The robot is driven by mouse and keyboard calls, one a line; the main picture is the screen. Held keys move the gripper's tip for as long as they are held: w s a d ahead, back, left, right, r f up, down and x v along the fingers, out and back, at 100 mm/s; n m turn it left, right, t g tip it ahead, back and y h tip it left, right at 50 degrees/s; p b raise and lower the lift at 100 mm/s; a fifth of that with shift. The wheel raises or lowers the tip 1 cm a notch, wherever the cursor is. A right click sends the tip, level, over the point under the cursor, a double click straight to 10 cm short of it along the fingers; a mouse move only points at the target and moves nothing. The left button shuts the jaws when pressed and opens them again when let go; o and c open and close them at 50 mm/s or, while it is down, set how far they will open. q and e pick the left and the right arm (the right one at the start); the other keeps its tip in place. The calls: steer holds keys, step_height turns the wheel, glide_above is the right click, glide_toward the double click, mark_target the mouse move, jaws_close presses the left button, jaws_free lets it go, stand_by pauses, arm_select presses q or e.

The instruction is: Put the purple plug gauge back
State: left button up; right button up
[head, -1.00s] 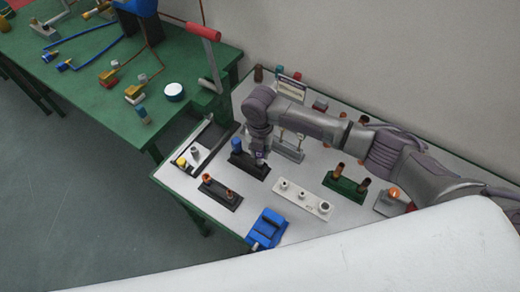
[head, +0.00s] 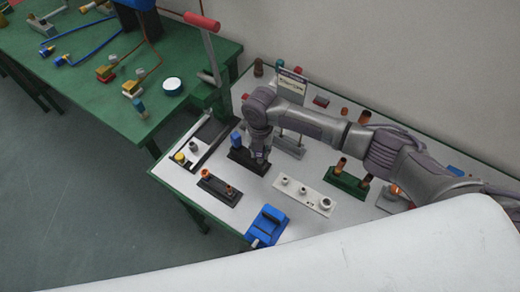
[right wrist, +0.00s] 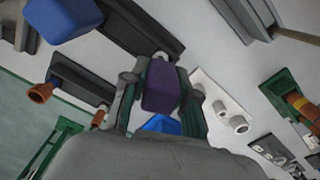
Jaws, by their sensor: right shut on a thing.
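The purple plug gauge (right wrist: 160,88) is between the two fingers of my right gripper in the right wrist view. My right gripper (head: 259,158) is shut on it, over the right part of a black stand (head: 240,163). The stand also shows in the right wrist view (right wrist: 130,32). A blue gauge (head: 236,139) stands upright at the stand's left end, and its blue top (right wrist: 62,17) shows in the right wrist view. Whether the purple gauge touches the stand or is seated in it is hidden. My left gripper is not in view.
A dark stand with copper-coloured parts (head: 219,189), a white block with metal fittings (head: 304,196), a green stand (head: 345,184) and a blue vise-like tool (head: 267,225) are nearby. A framed sign (head: 291,86) stands behind. A green table (head: 105,100) is at left.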

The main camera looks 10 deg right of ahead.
steer(key=shift+f+b, duration=0.3)
steer(key=shift+f, duration=0.3)
steer(key=o, duration=1.1)
steer(key=shift+c, duration=0.2)
steer(key=shift+r, duration=0.1)
step_height(320, 180, up, 12)
